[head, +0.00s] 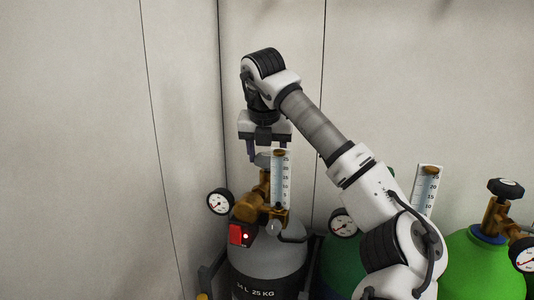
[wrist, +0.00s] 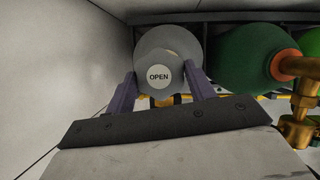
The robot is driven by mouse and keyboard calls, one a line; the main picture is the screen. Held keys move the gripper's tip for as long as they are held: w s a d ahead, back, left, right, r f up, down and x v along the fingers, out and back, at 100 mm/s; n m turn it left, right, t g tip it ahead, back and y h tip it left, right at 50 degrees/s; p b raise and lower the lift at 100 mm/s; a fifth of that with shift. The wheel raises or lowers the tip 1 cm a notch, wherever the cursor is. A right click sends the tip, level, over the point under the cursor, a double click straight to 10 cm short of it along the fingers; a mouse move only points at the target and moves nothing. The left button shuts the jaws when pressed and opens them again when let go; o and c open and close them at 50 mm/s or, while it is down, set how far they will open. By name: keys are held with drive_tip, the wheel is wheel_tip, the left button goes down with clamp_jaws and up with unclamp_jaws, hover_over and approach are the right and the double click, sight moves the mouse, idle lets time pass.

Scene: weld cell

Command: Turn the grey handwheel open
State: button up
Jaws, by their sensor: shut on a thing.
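The grey handwheel (wrist: 173,48) sits on top of the grey gas cylinder (head: 269,265), and a round white label on it reads OPEN. In the head view the handwheel (head: 263,160) is partly hidden behind my gripper and the flow scale. My gripper (wrist: 162,88) points down from above, with one purple finger on each side of the wheel. It is shut on the handwheel. In the head view my gripper (head: 266,156) is above the brass valve (head: 250,207).
A white flow scale (head: 281,180) and a pressure gauge (head: 220,201) stand close beside the valve. A red tag (head: 237,235) is on the cylinder's shoulder. Green cylinders (head: 484,262) with gauges stand to the right. Pale wall panels (head: 90,120) are behind.

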drive_tip(key=n+y, duration=0.1)
drive_tip(key=n, duration=0.2)
drive_tip(key=shift+d, duration=0.15)
drive_tip(key=n, duration=0.2)
drive_tip(key=n+y, duration=0.1)
drive_tip(key=shift+w+n+g+y, duration=0.1)
drive_tip(key=shift+n+g+y, duration=0.2)
drive_tip(key=shift+n, duration=0.1)
drive_tip(key=n+g+y, duration=0.1)
drive_tip(key=n, duration=0.2)
drive_tip(key=n+g+y, duration=0.1)
drive_tip(key=n, duration=0.3)
drive_tip(key=shift+w+d+r, duration=0.1)
drive_tip(key=shift+w+d, duration=0.05)
drive_tip(key=shift+d, duration=0.05)
drive_tip(key=n+g, duration=0.1)
drive_tip(key=n, duration=0.3)
drive_tip(key=shift+w+n+g, duration=0.15)
drive_tip(key=shift+n+g, duration=0.25)
drive_tip(key=shift+w+n+g, duration=0.1)
drive_tip(key=shift+n+g, duration=0.7)
drive_tip(key=shift+n, duration=1.8)
